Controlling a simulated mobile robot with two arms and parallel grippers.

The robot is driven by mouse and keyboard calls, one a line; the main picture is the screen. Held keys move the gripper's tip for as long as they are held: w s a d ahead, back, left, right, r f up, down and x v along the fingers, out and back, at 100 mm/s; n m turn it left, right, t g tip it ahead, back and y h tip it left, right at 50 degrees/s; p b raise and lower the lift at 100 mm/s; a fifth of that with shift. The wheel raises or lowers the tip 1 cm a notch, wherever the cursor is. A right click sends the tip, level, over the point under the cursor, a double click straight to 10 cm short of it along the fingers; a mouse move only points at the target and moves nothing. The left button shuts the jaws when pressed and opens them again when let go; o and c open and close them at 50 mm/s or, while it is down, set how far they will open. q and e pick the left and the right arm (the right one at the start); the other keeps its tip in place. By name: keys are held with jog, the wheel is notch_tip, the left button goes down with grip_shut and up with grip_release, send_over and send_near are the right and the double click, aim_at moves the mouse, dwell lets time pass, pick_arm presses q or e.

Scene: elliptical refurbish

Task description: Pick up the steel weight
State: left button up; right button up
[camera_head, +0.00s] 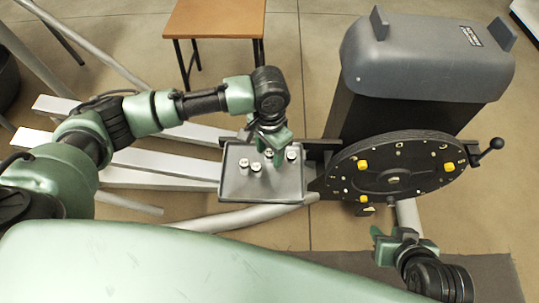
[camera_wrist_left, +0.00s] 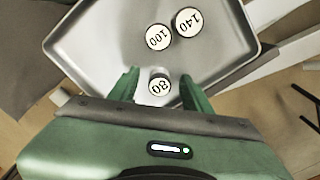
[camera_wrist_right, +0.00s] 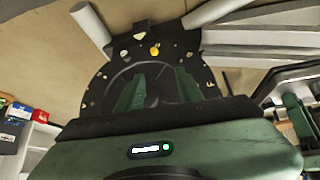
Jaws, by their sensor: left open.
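Small steel weights with white numbered tops sit in a shallow grey tray (camera_head: 232,187). In the left wrist view, the tray (camera_wrist_left: 75,48) holds the 100 weight (camera_wrist_left: 158,37) and the 140 weight (camera_wrist_left: 187,22) side by side. The 80 weight (camera_wrist_left: 159,86) is closer to me, seen between the fingers of my left gripper (camera_wrist_left: 163,88). That gripper is open and points down over the tray in the head view (camera_head: 270,148). It does not visibly grip a weight; its exact height is unclear. My right gripper (camera_wrist_right: 158,88) is open and empty, away from the tray.
A black elliptical machine's round disc (camera_head: 395,178) with yellow knobs stands right of the tray, with a grey-topped housing (camera_head: 425,60) behind it. White rails (camera_head: 150,175) run left of the tray. A brown stool (camera_head: 215,18) stands at the back.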

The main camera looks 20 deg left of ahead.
pick_arm(q)
grip_shut()
jog(key=shift+r, duration=0.15)
